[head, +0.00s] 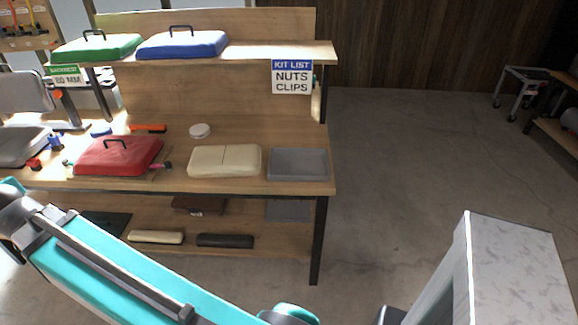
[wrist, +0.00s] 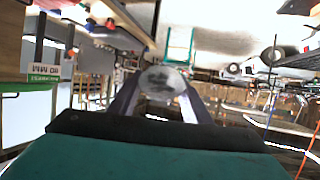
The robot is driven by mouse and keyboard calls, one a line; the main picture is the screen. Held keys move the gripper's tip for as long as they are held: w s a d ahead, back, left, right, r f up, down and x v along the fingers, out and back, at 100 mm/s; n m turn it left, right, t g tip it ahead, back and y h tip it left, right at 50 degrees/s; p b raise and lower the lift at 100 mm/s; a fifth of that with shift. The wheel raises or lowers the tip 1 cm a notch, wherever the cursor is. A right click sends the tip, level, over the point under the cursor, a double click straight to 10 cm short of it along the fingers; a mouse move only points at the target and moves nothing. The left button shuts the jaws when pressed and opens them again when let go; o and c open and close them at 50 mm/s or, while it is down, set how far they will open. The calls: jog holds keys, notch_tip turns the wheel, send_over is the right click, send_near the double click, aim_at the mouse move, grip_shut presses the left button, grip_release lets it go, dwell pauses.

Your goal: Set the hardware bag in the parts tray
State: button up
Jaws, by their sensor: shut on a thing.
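The parts tray appears to be the shallow grey tray (head: 298,178) at the right front corner of the workbench in the head view; it looks empty. My gripper (wrist: 160,108) shows in the wrist view, with its two dark fingers closed on a pale grey, rounded, mottled thing (wrist: 163,80), which looks like the hardware bag. Its far side is hidden. In the head view my arm crosses the lower left, and the gripper is out of the frame. I cannot tell the bag's exact distance from the tray.
A cream case (head: 225,161) sits just left of the tray, then a red lidded box (head: 118,157). A kit list sign (head: 292,77) hangs from the upper shelf (head: 265,52) above the tray. A pale speckled block (head: 510,275) stands at lower right. Open floor lies right of the bench.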

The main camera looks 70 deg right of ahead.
jog(key=shift+d, duration=0.15)
jog(key=s+d+f+m+g+h+b, duration=0.15)
jog(key=s+d+f+m+h, duration=0.35)
jog(key=d, duration=0.8)
jog(key=s+d+f+m+g+h, duration=0.25)
jog(key=d+f, duration=0.45)
jog(key=d, duration=0.6)
jog(key=s+d+f+m+g+h+b, duration=0.15)
jog(key=s+d+f+m+h, duration=0.35)
jog(key=d, duration=0.8)
jog(key=s+d+f+m+g, duration=0.2)
jog(key=s+d+m+g, duration=0.1)
jog(key=s+d, duration=0.5)
jog(key=s+d+f+m+g, duration=0.3)
jog(key=s+d+g, duration=0.3)
jog(key=s, duration=0.7)
jog(key=s+d+f+m+g, duration=0.3)
jog(key=s+d+m+g, duration=0.1)
jog(key=s+d, duration=0.6)
jog(key=shift+s+d+g+b, duration=0.25)
jog(key=shift+g+b, duration=0.1)
jog(key=shift+b, duration=0.1)
jog(key=shift+d, duration=0.15)
